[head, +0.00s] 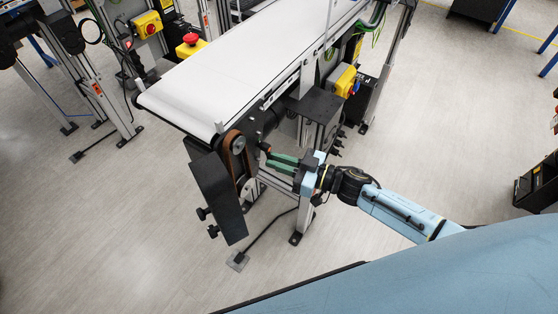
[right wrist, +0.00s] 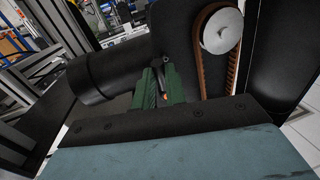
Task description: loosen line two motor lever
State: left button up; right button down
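The conveyor's belt drive (head: 238,158) sits at the near end of the white belt, with a brown toothed belt. A small dark lever with an orange part (head: 265,147) sticks out beside it. My right gripper (head: 271,162) reaches in from the right, its two green fingers apart, with the tips close to the lever. In the right wrist view the green fingers (right wrist: 161,88) stand on either side of a small grey and orange piece, likely the lever (right wrist: 166,96). I cannot tell whether they touch it. My left gripper is not in view.
The black motor cylinder (right wrist: 107,74) and a pulley (right wrist: 222,31) are close around the fingers. A black guard box (head: 218,195) hangs open at the conveyor end. A red stop button (head: 191,39) is beside the white belt (head: 235,65). The floor at the front left is clear.

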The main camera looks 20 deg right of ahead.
jog(key=shift+d, duration=0.1)
jog(key=shift+w+d+r+n+t+h+p, duration=0.15)
jog(key=shift+w+d+r+n+h+p, duration=0.5)
jog(key=shift+n, duration=2.1)
jog(key=shift+w+d+r+n+t+h+p, duration=0.15)
jog(key=shift+r+n+h+p, duration=1)
jog(key=shift+n, duration=1.65)
jog(key=shift+w+d+r+n+t+h+p, duration=0.1)
jog(key=shift+w+d+r+n+h+p, duration=0.3)
jog(key=shift+n+p, duration=1.65)
jog(key=shift+s+d+r+n+b, duration=0.1)
jog(key=shift+r+n+b, duration=0.15)
jog(key=shift+n+b, duration=0.55)
jog(key=c, duration=1.4)
grip_release()
jog(key=shift+c, duration=0.2)
jog(key=v, duration=1.3)
jog(key=shift+s+d, duration=0.15)
jog(key=shift+d, duration=0.05)
